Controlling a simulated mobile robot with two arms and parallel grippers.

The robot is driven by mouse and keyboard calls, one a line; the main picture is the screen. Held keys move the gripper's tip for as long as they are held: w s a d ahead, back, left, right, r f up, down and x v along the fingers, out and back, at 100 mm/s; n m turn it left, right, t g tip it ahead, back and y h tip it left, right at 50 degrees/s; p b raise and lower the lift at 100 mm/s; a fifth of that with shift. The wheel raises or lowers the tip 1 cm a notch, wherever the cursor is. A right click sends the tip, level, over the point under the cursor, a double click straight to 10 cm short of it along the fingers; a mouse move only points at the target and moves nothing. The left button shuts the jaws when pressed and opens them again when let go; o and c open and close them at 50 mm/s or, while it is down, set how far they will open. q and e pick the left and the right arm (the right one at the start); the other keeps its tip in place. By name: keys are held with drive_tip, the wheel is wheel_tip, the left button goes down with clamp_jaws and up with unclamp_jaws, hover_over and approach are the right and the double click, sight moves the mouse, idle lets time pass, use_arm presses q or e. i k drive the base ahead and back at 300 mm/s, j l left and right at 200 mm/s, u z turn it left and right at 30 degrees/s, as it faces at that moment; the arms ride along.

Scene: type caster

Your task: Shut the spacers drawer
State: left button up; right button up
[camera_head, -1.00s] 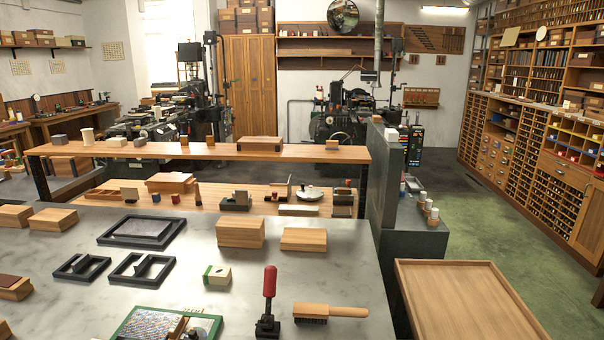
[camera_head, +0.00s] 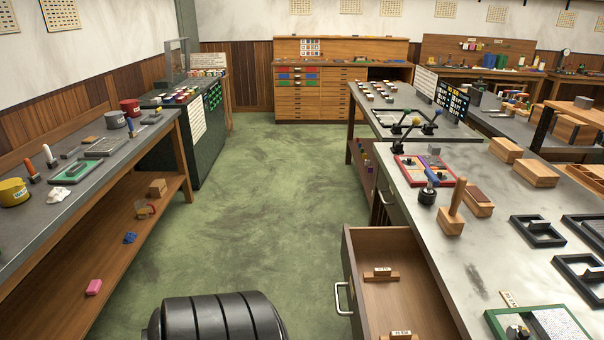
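An open wooden drawer (camera_head: 352,262) sticks out to the left from the grey-topped work table (camera_head: 478,262) at the lower right. It has a metal bar handle (camera_head: 341,298) on its front. Inside lie small wooden pieces (camera_head: 380,274) with white labels, too small to read. The drawer's near end is cut off by the lower edge of the picture. I cannot tell from any lettering whether this is the spacers drawer. Neither of my grippers is in view.
Green floor (camera_head: 282,190) is free between the work table and the long grey-topped bench (camera_head: 100,160) on the left. A wooden cabinet (camera_head: 318,95) with many shallow drawers stands at the back. A stamp-like wooden tool (camera_head: 453,212) stands on the table above the drawer.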

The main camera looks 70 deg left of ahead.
sight(415, 302)
drive_tip(key=u, duration=1.75)
